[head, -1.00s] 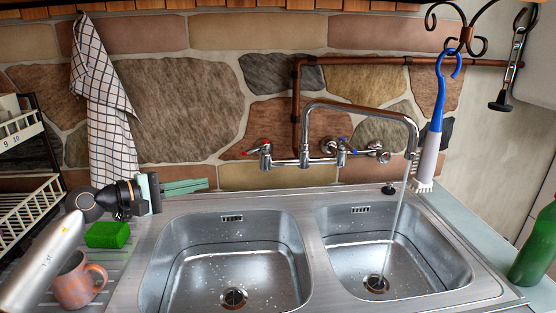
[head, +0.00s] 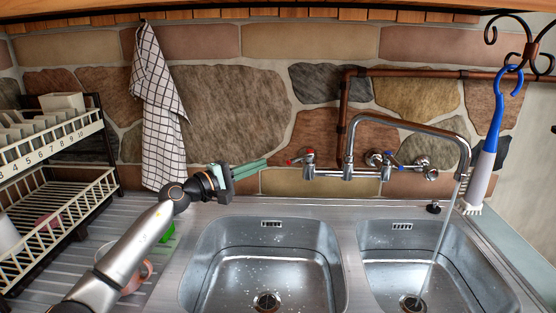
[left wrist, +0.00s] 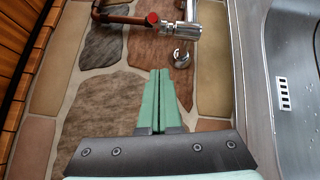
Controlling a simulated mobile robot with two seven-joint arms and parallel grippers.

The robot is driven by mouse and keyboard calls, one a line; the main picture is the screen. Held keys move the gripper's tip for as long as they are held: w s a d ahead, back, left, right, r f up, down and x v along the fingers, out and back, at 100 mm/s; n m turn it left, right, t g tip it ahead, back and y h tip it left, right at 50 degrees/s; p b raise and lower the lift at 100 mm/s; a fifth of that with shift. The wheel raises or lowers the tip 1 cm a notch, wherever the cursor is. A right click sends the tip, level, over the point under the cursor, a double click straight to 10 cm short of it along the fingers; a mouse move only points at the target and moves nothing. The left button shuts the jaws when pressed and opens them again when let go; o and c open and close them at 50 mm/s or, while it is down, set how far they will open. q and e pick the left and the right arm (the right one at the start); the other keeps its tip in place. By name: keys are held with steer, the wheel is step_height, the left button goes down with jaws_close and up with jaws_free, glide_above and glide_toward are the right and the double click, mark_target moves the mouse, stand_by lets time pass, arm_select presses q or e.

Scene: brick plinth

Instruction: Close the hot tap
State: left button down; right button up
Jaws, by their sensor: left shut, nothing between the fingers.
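The hot tap (head: 308,158), a chrome valve with a red-marked handle, is at the left end of the wall mixer (head: 350,170). A red cap (left wrist: 152,18) shows at the top of the left wrist view. Water runs from the curved spout (head: 466,160) into the right basin. My left gripper (head: 266,162) has green fingers, shut and empty. Its tips point right, a short gap left of the red handle. In the left wrist view the shut fingers (left wrist: 160,72) point up toward the tap, apart from it. My right gripper is not in view.
The blue-marked tap (head: 388,159) is to the right on the same mixer. A checked towel (head: 157,110) hangs behind my left arm. A dish rack (head: 60,205) stands at left. Two steel basins (head: 262,255) lie below. A blue-handled brush (head: 490,140) hangs at right.

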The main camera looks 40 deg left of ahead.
mark_target(301, 159)
arm_select(q)
steer(key=w+d+p, duration=0.1)
steer(key=d+p, duration=0.1)
steer(key=d, duration=0.1)
steer(key=w+d+r+p, duration=0.1)
steer(key=shift+w+d+p, duration=0.3)
steer(key=shift+d, duration=0.1)
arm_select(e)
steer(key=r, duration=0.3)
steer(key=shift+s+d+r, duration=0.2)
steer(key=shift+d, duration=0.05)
arm_select(q)
steer(key=shift+f, duration=0.1)
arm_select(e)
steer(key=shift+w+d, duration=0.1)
